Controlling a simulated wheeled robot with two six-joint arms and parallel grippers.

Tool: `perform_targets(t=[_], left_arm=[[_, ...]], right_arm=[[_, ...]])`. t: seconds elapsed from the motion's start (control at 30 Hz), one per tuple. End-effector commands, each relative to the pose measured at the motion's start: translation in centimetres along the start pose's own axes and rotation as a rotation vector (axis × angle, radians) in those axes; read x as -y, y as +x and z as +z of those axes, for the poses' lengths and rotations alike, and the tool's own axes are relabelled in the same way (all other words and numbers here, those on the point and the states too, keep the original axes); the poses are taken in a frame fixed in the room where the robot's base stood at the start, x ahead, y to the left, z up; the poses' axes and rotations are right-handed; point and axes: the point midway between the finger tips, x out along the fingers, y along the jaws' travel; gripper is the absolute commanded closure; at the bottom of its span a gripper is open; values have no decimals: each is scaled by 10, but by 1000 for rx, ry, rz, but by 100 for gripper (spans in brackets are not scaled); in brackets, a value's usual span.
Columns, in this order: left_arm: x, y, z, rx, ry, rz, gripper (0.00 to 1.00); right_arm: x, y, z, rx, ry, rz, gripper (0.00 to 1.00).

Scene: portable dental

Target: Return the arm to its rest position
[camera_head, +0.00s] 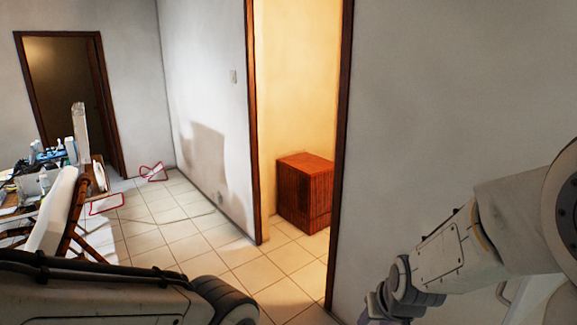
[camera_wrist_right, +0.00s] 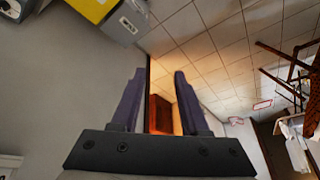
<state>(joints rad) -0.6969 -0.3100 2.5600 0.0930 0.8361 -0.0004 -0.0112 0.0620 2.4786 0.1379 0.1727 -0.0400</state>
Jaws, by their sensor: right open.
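My right arm comes in from the right in the head view, bent down along the grey wall. Its gripper (camera_wrist_right: 158,78) shows in the right wrist view with two dark purple fingers apart and nothing between them. In the head view only a bit of this gripper shows at the bottom edge. My left arm crosses the lower left of the head view. Its gripper is out of the picture.
An open doorway shows a reddish-brown wooden cabinet (camera_head: 306,190). A cluttered table (camera_head: 100,176) and a chair with white cloth (camera_head: 52,212) stand at left. A yellow box (camera_wrist_right: 95,8) shows in the wrist view.

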Motion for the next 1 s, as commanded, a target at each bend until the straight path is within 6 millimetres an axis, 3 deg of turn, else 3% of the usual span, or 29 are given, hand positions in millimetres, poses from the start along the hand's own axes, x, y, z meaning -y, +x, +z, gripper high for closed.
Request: perform_targets(t=[0.2,0.47,0.7,0.83,1.0], left_arm=[[0,0,0,0,0,0,50],[0,0,0,0,0,0,50],[0,0,0,0,0,0,50],[0,0,0,0,0,0,50],[0,0,0,0,0,0,50]], right_arm=[[-14,-17,72,213,-91,40,55],[52,-47,95,265,-296,-48,55],[101,-90,142,343,-532,-132,55],[114,-111,166,383,-639,-166,55],[117,-121,178,405,-689,-179,55]])
